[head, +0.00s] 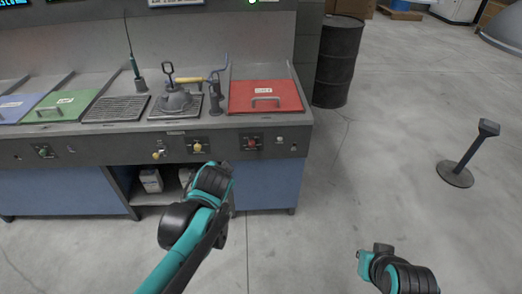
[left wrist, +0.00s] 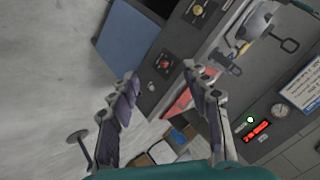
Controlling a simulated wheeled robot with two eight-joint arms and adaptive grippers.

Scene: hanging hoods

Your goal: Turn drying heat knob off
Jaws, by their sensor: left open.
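A red knob (head: 252,142) sits on the grey front panel below the red lid; it also shows in the left wrist view (left wrist: 165,64), beyond and between my open fingertips. Labels are too small to read, so I cannot tell which knob is the drying heat one. My left gripper (left wrist: 160,75) is open and empty, apart from the panel; in the head view its arm reaches in front of the cabinet. My right gripper (head: 378,255) is low at the right, away from the bench.
The red lid (head: 265,96), a green lid (head: 63,106) and a metal pot (head: 176,100) are on the bench top. A black drum (head: 338,62) stands to its right. A short post (head: 468,158) stands on the otherwise open floor at right.

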